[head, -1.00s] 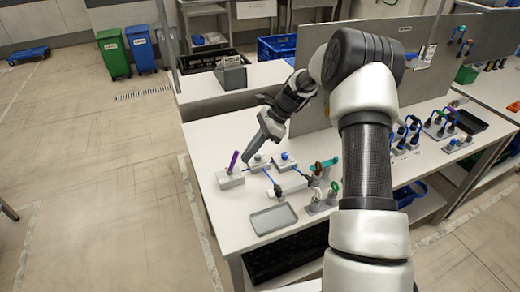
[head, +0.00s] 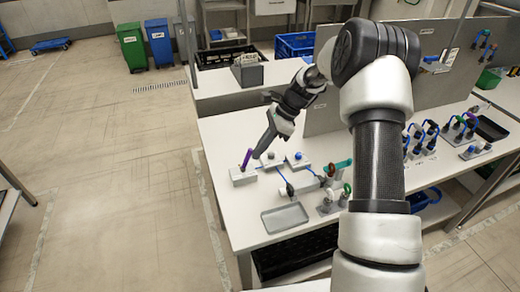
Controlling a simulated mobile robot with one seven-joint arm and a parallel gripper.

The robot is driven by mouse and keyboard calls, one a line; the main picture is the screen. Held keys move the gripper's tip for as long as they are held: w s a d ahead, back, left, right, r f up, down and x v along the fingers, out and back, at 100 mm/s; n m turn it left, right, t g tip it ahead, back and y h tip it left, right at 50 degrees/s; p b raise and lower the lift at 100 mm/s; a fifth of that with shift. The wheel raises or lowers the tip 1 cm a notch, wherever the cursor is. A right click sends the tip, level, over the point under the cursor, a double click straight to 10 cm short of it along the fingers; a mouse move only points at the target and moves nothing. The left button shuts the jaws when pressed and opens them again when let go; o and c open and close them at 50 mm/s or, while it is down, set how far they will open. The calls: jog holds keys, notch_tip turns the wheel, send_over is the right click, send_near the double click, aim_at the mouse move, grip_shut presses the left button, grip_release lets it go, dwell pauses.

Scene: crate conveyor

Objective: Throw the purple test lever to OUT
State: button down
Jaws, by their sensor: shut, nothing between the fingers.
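The purple lever (head: 247,159) sticks up from a small pale grey block (head: 243,177) at the left edge of the white table. Its upper end leans a little to the right. My gripper (head: 257,156) points down just right of the lever, its fingers shut and empty. The tip is very close to the lever, but I cannot tell whether they touch. No OUT marking can be read in the head view.
Blocks with a grey knob (head: 271,154) and a blue knob (head: 298,156) stand right of the lever, with blue cable nearby. A grey tray (head: 285,217) lies in front. A grey panel (head: 320,118) stands behind. Bare table lies left of the panel.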

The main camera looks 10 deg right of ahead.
aim_at(248, 153)
jog(key=shift+a+r, duration=0.1)
jog(key=a+h+p, duration=0.1)
jog(key=a+r+h+p, duration=0.1)
jog(key=h+p, duration=0.1)
jog(key=shift+s+a+r+t, duration=0.3)
jog(key=shift+a, duration=0.1)
jog(key=h, duration=0.1)
jog(key=a+h, duration=0.1)
jog(key=a+h+p, duration=0.1)
jog(key=shift+s+a+t+h, duration=0.15)
jog(key=shift+s+t+h, duration=0.1)
jog(key=shift+t+h, duration=0.05)
jog(key=shift+a, duration=0.3)
jog(key=shift+s+a, duration=0.1)
jog(key=shift+a, duration=0.15)
notch_tip(248, 153, up, 11)
jog(key=d, duration=0.3)
jog(key=shift+s+r, duration=0.2)
jog(key=shift+s, duration=0.15)
